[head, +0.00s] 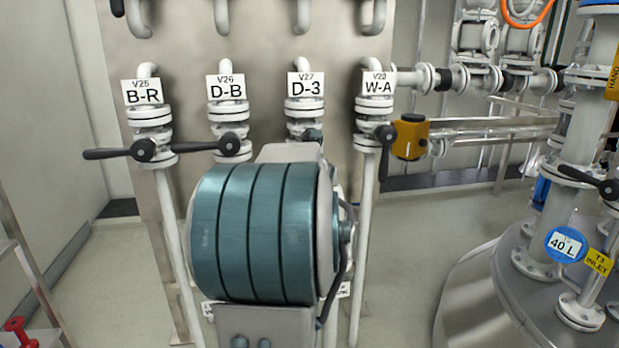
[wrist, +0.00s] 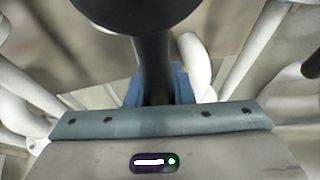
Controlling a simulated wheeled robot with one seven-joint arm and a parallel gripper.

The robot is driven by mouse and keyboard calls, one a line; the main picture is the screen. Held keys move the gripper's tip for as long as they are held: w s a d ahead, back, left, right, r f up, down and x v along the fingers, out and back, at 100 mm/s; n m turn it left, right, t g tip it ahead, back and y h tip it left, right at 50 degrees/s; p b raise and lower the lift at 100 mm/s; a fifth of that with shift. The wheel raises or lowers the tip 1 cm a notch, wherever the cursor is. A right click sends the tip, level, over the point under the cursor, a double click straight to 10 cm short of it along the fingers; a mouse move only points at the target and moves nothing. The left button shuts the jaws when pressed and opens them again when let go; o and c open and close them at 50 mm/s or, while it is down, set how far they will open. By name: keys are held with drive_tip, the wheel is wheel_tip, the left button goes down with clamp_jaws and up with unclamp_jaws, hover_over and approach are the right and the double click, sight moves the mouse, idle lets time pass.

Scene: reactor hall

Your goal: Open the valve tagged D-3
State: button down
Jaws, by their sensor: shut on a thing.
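The tag D-3 (head: 305,84) hangs on the third pipe from the left on the steel panel. Below it is the D-3 valve (head: 305,112) with a dark hub (head: 312,136). My arm hides the rest of its handle in the head view. In the wrist view a black lever (wrist: 152,62) runs down from a round black hub (wrist: 138,8) into my gripper (wrist: 158,92). The blue fingers are on either side of the lever, shut on it. The lever's far end is hidden. My gripper is not visible in the head view.
Neighbouring valves are B-R (head: 143,92) and D-B (head: 226,87), with levers pointing left, and W-A (head: 378,82), with its lever (head: 384,160) hanging down close on the right. A tank (head: 480,290) stands at right. Pale pipes flank my gripper in the wrist view.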

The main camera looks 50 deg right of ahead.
drive_tip(key=c, duration=1.3)
unclamp_jaws()
drive_tip(key=shift+s+d+f, duration=0.1)
drive_tip(key=shift+s+d, duration=0.1)
drive_tip(key=shift+s, duration=0.1)
drive_tip(key=shift+w+p+v, duration=0.2)
drive_tip(key=shift+p+v, duration=1.75)
drive_tip(key=shift+v, duration=5)
drive_tip(key=shift+a, duration=0.1)
drive_tip(key=shift+r, duration=0.25)
